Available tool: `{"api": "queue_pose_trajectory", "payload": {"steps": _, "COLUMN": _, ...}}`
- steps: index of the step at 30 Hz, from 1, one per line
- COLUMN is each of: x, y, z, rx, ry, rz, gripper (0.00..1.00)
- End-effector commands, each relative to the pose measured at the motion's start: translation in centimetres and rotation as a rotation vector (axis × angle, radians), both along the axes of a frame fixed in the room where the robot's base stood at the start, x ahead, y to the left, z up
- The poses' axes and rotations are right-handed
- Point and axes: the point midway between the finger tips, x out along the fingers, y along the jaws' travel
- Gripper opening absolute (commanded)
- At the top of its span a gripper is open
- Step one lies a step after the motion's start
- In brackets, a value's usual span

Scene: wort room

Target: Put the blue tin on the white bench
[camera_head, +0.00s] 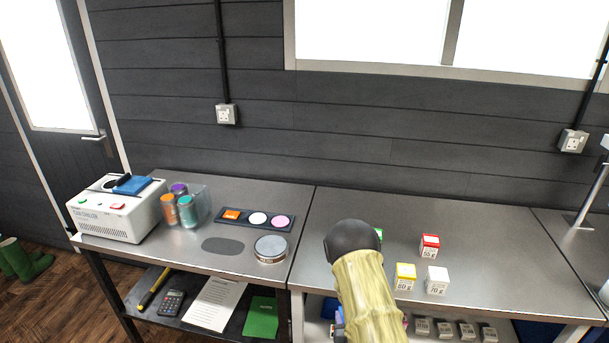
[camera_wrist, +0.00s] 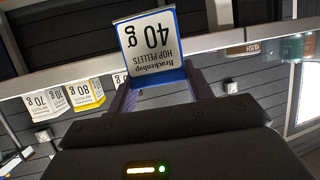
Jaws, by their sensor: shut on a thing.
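The blue tin (camera_wrist: 150,45) has a white label reading "Brackenhop hop pellets 40 g", upside down in the wrist view. My gripper (camera_wrist: 158,82) is shut on it, with a finger on either side. In the head view my arm hides most of the gripper and the tin, low at the middle. The bench tops in the head view look grey and metallic: a left one (camera_head: 220,262) and a middle one (camera_head: 480,250). I cannot pick out a clearly white bench.
On the middle bench stand a red-topped box (camera_head: 430,246), a yellow-topped box (camera_head: 405,278) and a white box (camera_head: 437,281). The left bench holds a can chiller (camera_head: 115,212), several coloured cans (camera_head: 187,213), a strip of discs (camera_head: 257,217) and a round tin (camera_head: 270,249). Smaller packs (camera_head: 444,328) sit below.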

Motion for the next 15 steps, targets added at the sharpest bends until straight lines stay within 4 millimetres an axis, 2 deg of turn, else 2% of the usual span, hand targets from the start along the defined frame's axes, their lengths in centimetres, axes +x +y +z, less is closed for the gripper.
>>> {"api": "queue_pose_trajectory", "payload": {"steps": 5, "x": -0.9, "y": 0.0, "z": -2.6, "rx": 0.0, "ry": 0.006, "rz": 0.0, "gripper": 0.25}}
{"api": "queue_pose_trajectory", "payload": {"steps": 12, "x": -3.9, "y": 0.0, "z": -8.2, "rx": 0.0, "ry": 0.009, "rz": -0.001, "gripper": 0.25}}
{"api": "queue_pose_trajectory", "payload": {"steps": 15, "x": -5.0, "y": 0.0, "z": -9.9, "rx": -0.001, "ry": 0.005, "rz": -0.002, "gripper": 0.25}}
